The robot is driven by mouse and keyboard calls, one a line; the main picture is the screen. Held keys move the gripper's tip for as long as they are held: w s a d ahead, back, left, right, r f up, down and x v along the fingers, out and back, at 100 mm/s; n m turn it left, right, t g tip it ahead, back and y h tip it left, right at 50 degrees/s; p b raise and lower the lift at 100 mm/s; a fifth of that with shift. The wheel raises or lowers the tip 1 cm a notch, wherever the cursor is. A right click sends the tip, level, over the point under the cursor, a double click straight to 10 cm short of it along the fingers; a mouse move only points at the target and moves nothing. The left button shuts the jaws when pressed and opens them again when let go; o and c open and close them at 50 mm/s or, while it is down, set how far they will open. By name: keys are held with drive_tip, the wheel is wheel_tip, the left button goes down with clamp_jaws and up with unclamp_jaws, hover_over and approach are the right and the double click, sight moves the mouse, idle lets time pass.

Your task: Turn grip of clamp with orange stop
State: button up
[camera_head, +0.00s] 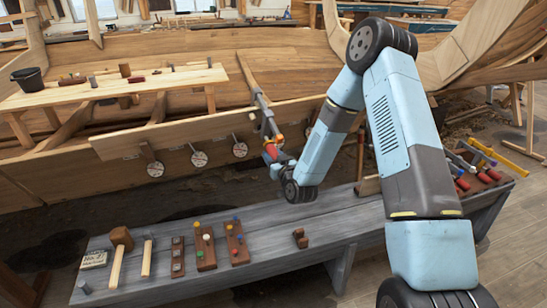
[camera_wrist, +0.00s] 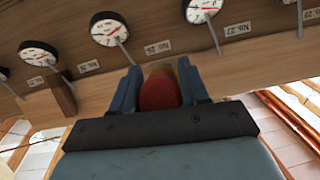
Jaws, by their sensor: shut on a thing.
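The clamp (camera_head: 264,112) is a long grey bar clamp hung on the hull plank, with an orange stop (camera_head: 280,137) near its lower end. Its red grip (camera_head: 269,150) is at the bottom of the clamp. My gripper (camera_head: 274,158) reaches it from below right. In the wrist view, the two blue-grey fingers of my gripper (camera_wrist: 160,78) are shut around the sides of the red grip (camera_wrist: 159,92). The rest of the clamp is hidden behind the grip in the wrist view.
Round dials (camera_head: 199,158) hang along the plank (camera_head: 120,145), with number labels (camera_wrist: 157,48) beside them. Below is a grey bench (camera_head: 275,258) with mallets (camera_head: 118,255) and peg blocks (camera_head: 205,250). Several red-gripped clamps (camera_head: 463,184) lie at its right end.

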drive_tip(key=c, duration=0.4)
drive_tip(key=shift+m+g+y, duration=0.3)
drive_tip(key=shift+m+y, duration=0.5)
drive_tip(key=shift+s+m+g+y, duration=0.1)
drive_tip(key=shift+m+g+y, duration=0.3)
drive_tip(key=shift+m+y, duration=0.5)
drive_tip(key=o, duration=1)
drive_tip(key=shift+a, duration=0.1)
